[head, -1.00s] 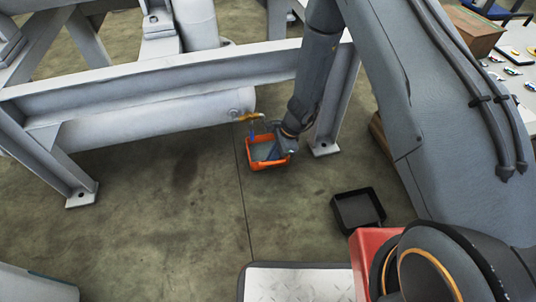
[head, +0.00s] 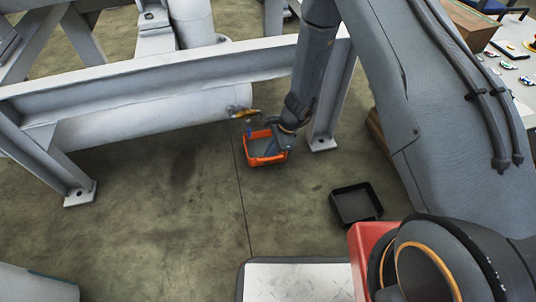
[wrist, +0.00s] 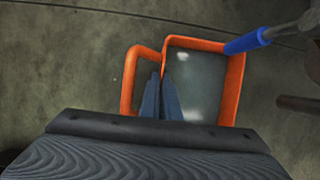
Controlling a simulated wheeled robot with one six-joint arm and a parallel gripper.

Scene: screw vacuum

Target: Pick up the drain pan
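The drain pan is an orange-rimmed, grey-bottomed tray (head: 251,160) with an orange loop on one side, below the pipe end in the head view. It fills the upper middle of the wrist view (wrist: 239,80), with the loop on its left. My gripper (wrist: 162,72) has its two fingers close together, one on each side of the pan wall beside the loop. It appears shut on that wall. In the head view my gripper (head: 282,143) is at the pan's right side. I cannot tell whether the pan touches the floor.
A blue-handled tool or lever (wrist: 245,42) overlaps the pan's corner. A steel frame leg (head: 330,115) stands close right. A black tray (head: 356,204) lies on the floor, with clear floor left.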

